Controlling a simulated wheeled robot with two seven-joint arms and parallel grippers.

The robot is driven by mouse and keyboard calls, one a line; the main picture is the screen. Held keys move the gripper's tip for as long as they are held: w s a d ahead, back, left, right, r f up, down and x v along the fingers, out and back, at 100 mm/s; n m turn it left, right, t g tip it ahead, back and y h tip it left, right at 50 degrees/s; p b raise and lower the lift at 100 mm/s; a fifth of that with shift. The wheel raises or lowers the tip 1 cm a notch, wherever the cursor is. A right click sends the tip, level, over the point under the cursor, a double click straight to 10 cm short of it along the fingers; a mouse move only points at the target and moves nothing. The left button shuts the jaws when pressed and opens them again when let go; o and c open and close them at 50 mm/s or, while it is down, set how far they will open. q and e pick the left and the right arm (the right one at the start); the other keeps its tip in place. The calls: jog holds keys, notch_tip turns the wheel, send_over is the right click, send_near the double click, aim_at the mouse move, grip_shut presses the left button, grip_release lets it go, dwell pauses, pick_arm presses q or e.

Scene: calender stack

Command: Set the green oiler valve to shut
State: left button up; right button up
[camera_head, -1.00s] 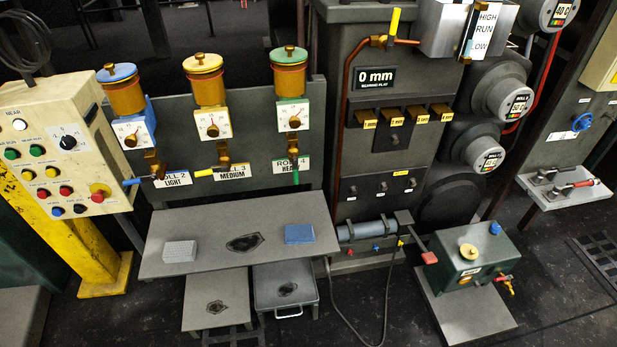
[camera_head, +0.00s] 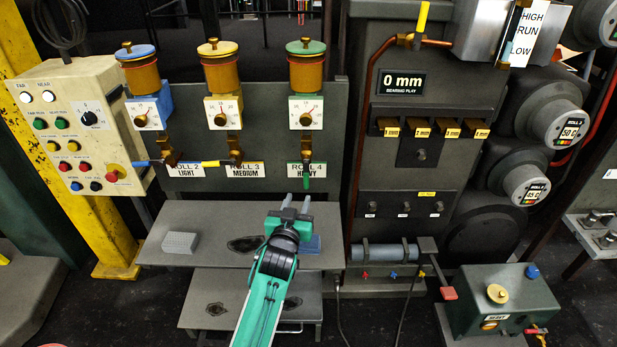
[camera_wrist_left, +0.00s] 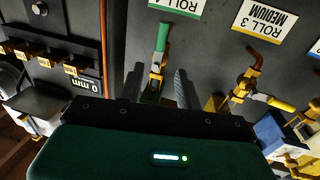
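The green oiler (camera_head: 306,47) has a green lid, an amber cup and a white dial, and is the rightmost of three on the grey panel. Below it is a brass valve with a green handle (camera_head: 306,184), which hangs straight down past the ROLL 4 HEAVY label. My left gripper (camera_head: 297,202) is open and empty, just below and in front of this handle. In the left wrist view the brass valve and green handle (camera_wrist_left: 163,37) appear between the spread fingers, seemingly beyond their tips. Contact cannot be told. My right gripper is in neither view.
The blue valve handle (camera_head: 146,163) and yellow valve handle (camera_head: 210,164) lie sideways to the left. Below, a grey table (camera_head: 205,220) carries a grey block (camera_head: 180,243) and a blue block (camera_head: 313,243). A copper pipe (camera_head: 357,140) runs down to the right.

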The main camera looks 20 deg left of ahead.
aim_at(306, 178)
pick_arm(q)
jog(key=w, duration=0.7)
jog(key=w+a, duration=0.1)
jog(key=w, duration=0.3)
jog(key=shift+w, duration=0.3)
jog(key=shift+f, duration=0.1)
grip_shut()
